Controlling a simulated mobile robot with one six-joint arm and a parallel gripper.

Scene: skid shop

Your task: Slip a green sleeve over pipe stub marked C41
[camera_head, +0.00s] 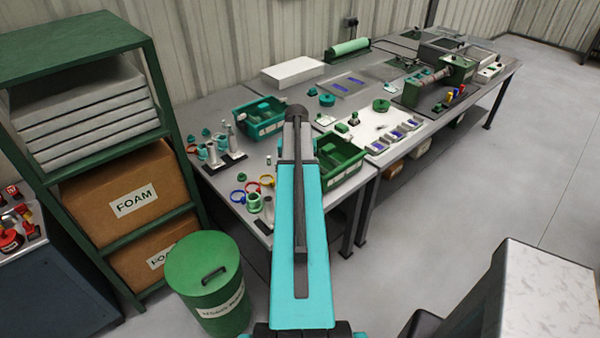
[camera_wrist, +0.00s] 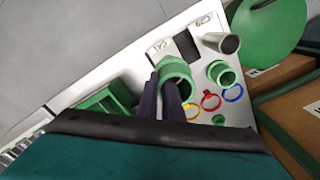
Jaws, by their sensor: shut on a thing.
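In the wrist view my gripper (camera_wrist: 168,88) is shut on a green sleeve (camera_wrist: 176,72), a short ring-like tube. The sleeve is right beside the plate label reading C41 (camera_wrist: 160,47), and its open end faces the camera. The pipe stub marked C41 is not visible; the sleeve and fingers cover that spot. I cannot tell whether the sleeve is around the stub or above it. In the head view my arm hides the gripper and the held sleeve. A second green sleeve (camera_wrist: 222,73) lies apart, to the right; it also shows in the head view (camera_head: 253,203).
A bare grey stub (camera_wrist: 228,42) stands by another label. Red (camera_wrist: 210,100), blue (camera_wrist: 233,92) and yellow rings lie close by. A green bin (camera_head: 343,165) and a teal bin (camera_head: 258,122) flank my arm. More stubs (camera_head: 213,154) stand to the left.

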